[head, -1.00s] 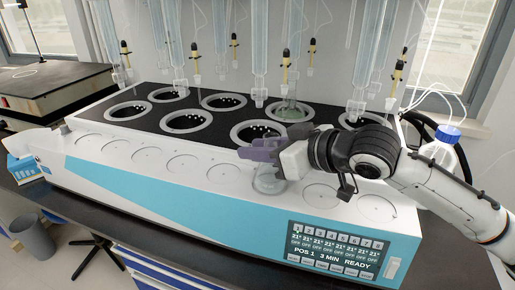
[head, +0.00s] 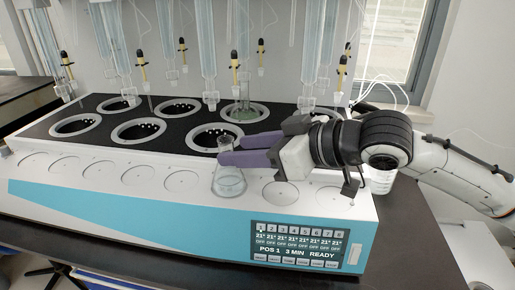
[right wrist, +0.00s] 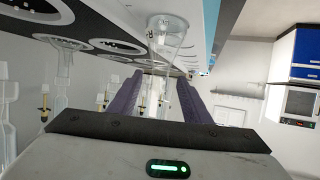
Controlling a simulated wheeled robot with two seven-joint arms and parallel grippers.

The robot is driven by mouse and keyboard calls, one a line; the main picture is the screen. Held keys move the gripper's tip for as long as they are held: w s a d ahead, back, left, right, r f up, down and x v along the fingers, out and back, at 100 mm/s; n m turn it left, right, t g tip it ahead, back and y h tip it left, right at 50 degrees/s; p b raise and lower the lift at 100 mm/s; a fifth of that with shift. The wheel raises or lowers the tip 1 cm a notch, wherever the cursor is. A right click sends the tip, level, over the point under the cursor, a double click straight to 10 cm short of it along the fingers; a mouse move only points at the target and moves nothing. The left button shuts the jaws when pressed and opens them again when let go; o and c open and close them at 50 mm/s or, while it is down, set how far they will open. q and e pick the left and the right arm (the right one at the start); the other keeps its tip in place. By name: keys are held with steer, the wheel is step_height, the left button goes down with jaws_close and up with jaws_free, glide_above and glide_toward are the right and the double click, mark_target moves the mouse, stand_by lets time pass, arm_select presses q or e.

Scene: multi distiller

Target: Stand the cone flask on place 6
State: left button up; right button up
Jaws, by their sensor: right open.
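The clear cone flask (head: 229,182) stands upright on one of the round marks along the white front ledge of the distiller, with two empty marks to its right. By the row of marks this looks like place 6. My right gripper (head: 224,149) reaches in from the right. It is open, with its purple fingertips at the height of the flask's neck, the nearer finger partly in front of it. In the right wrist view the flask (right wrist: 168,27) shows beyond the fingers (right wrist: 155,75). I cannot tell whether a finger touches it. My left gripper is not in view.
Behind the ledge lies the black heater top with ringed wells (head: 139,131). Glass tubes and yellow-black droppers (head: 143,70) hang above it. The display panel (head: 298,240) is on the front. The empty mark (head: 281,193) right of the flask is clear.

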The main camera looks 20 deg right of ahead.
steer(key=shift+v, duration=1.8)
